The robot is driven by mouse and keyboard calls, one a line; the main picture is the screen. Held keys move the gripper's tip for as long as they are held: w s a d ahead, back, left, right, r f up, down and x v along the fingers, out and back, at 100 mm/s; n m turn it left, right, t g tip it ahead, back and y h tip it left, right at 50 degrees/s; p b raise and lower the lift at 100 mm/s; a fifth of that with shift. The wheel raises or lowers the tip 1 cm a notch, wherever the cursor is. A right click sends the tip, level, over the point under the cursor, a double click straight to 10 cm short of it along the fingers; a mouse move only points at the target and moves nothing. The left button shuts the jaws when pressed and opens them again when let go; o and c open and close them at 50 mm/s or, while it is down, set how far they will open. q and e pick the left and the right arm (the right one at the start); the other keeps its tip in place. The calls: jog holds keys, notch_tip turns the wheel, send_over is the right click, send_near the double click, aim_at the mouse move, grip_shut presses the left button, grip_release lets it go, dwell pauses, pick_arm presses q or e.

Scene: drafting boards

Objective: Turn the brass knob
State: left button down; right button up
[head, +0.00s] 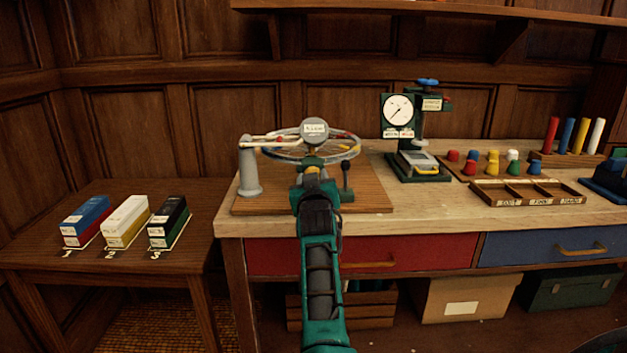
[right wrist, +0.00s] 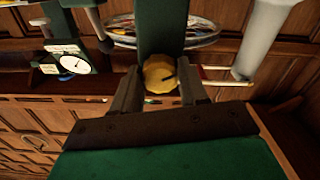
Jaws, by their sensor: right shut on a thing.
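The brass knob (right wrist: 160,73) is round and yellow, with a dark mark on its face, in the right wrist view. It sits in front of a dark green upright part (right wrist: 161,28). My right gripper (right wrist: 159,88) is shut on the knob, one finger on each side. In the head view, my right gripper (head: 312,172) is at the wheel stand on the bench, and its fingers and wrist mostly hide the knob. My left gripper is in neither view.
A spoked wheel (head: 345,147), a grey post (head: 249,170) and a black lever (head: 347,182) stand close around the gripper. A gauge press (head: 398,109) is to the right. Three boxes (head: 126,221) lie on the left table. The bench front (head: 420,217) is clear.

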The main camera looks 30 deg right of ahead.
pick_arm(q)
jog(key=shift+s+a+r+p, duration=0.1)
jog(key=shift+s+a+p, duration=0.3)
jog(key=shift+p, duration=0.35)
pick_arm(e)
jog(key=shift+m, duration=2.6)
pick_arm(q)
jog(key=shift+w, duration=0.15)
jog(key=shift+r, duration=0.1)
pick_arm(e)
jog(key=o, duration=1.1)
jog(key=shift+c, duration=0.2)
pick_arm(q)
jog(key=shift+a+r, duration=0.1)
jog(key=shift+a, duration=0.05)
pick_arm(e)
jog(key=shift+s+a, duration=0.1)
